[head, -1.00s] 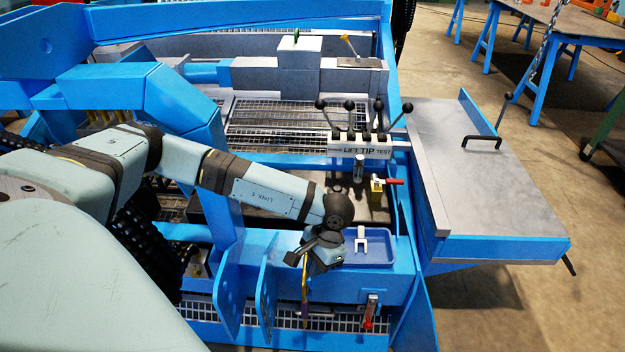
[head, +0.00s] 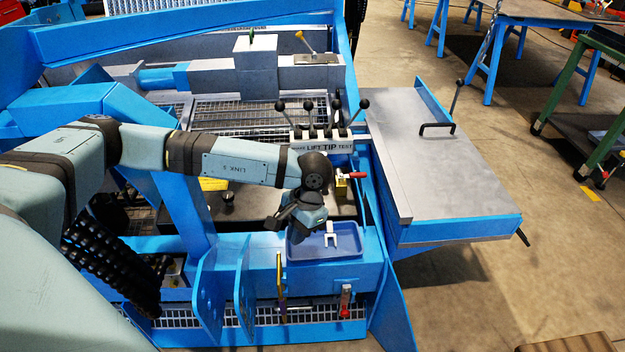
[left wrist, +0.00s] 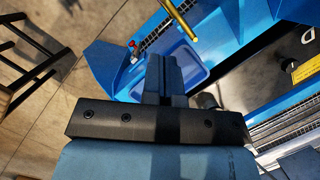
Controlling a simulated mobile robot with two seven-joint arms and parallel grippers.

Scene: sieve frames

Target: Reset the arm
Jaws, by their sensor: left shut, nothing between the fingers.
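My left arm comes in from the left in the head view. A pale forked piece (head: 331,236) lies in the tray. My right gripper is not in view.
A lever panel marked LIFT TIP TEST (head: 322,145) stands behind the tray, beside a yellow valve with a red handle (head: 355,175). A red-ended fitting (head: 346,300) is on the front beam.

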